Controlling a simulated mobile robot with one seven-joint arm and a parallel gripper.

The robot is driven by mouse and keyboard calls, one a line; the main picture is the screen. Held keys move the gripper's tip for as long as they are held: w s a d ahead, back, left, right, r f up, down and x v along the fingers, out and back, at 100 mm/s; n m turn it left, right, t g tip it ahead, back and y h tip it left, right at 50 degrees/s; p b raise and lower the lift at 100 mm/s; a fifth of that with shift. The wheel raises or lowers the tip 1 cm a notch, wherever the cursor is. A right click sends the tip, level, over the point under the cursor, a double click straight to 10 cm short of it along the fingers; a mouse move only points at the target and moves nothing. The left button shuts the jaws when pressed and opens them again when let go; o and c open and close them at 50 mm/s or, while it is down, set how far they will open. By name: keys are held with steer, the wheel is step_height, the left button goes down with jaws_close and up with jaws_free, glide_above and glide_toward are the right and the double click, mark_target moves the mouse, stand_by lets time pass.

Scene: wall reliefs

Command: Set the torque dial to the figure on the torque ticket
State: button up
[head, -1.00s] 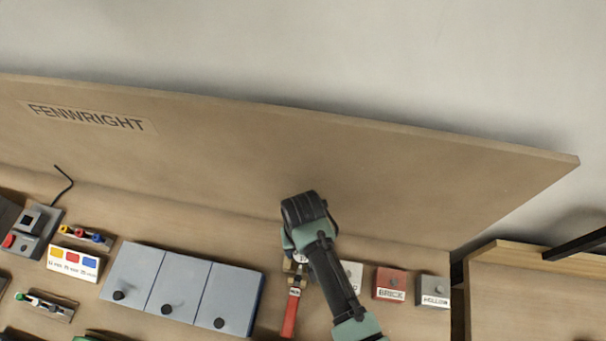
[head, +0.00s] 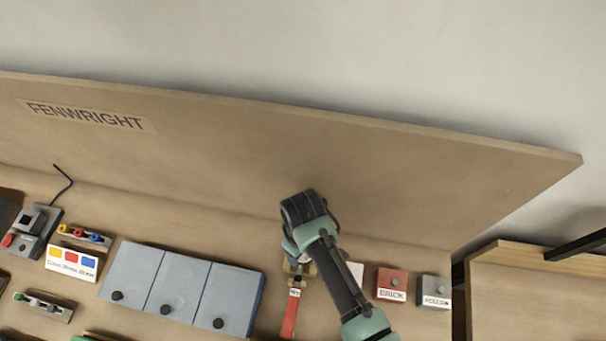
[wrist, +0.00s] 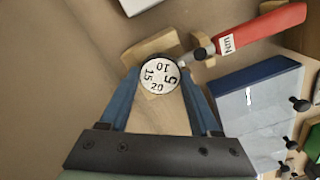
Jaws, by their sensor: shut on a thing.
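The torque dial (wrist: 158,76) is a round white face marked 5, 10, 15 and 20, seen in the wrist view. It sits at the end of a red-handled tool (wrist: 262,27) with an "Nm" label, on a wooden mount (wrist: 150,45). My gripper (wrist: 160,80) is shut on the dial, with one blue finger at each side of it. In the head view, my gripper hides the dial, while the red handle (head: 290,313) shows below it. I cannot make out a torque ticket in either view.
Three grey-blue door panels (head: 182,285) with black knobs stand left of the tool. A red BRICK block (head: 391,284) and a grey block (head: 434,291) are to the right. A card with coloured squares (head: 72,263) is at the left.

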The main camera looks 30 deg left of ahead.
stand_by(0.4)
steer(key=o, duration=1.4)
steer(key=shift+r, duration=0.1)
step_height(320, 180, up, 13)
steer(key=shift+f+b, duration=0.1)
steer(key=shift+b, duration=0.45)
